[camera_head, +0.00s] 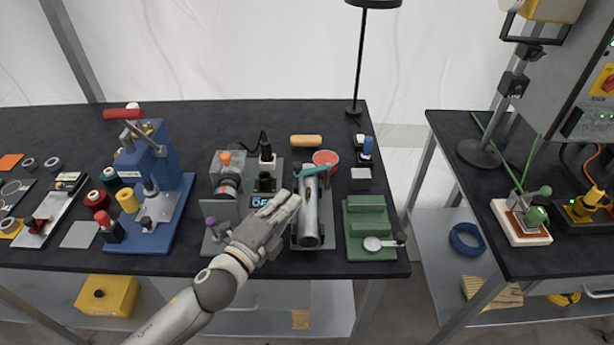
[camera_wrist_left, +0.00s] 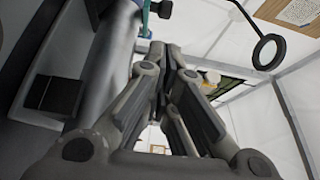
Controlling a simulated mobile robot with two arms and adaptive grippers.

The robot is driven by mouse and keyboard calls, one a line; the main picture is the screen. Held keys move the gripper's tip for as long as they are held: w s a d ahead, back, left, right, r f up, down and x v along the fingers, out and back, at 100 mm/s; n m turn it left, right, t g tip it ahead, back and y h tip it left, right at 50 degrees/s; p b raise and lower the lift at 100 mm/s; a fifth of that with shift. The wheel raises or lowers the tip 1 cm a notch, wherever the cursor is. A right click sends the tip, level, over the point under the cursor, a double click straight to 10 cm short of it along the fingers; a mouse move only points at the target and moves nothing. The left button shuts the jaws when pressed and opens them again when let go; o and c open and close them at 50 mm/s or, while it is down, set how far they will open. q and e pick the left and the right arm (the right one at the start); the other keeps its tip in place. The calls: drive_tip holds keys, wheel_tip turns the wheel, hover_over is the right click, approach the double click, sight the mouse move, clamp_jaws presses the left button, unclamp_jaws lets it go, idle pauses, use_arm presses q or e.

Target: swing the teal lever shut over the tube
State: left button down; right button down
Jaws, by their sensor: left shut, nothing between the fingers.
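The grey metal tube (camera_head: 311,215) lies lengthwise in a dark holder on the bench, its near end facing me. The teal lever (camera_head: 312,170) is at the tube's far end and appears to lie crosswise there. Whether it touches the tube, I cannot tell. My left gripper (camera_head: 291,198) is shut and empty, just left of the tube and nearer to me than the lever. In the left wrist view, the tube (camera_wrist_left: 108,55) is close beside the shut fingers (camera_wrist_left: 172,58), and a small part of the teal lever (camera_wrist_left: 146,14) shows at the top. My right gripper is out of view.
A green block fixture (camera_head: 368,228) stands right of the tube, with a round gauge on it. A camera-like device (camera_head: 228,180) and a blue press (camera_head: 160,185) stand left. A lamp pole rises behind.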

sight(299, 170)
use_arm(q)
drive_tip(key=p+x, duration=0.1)
drive_tip(key=x, duration=0.7)
drive_tip(key=shift+s, duration=0.1)
drive_tip(key=shift+w+a, duration=1.2)
drive_tip(key=shift+w, duration=0.15)
drive_tip(key=shift+s, duration=0.1)
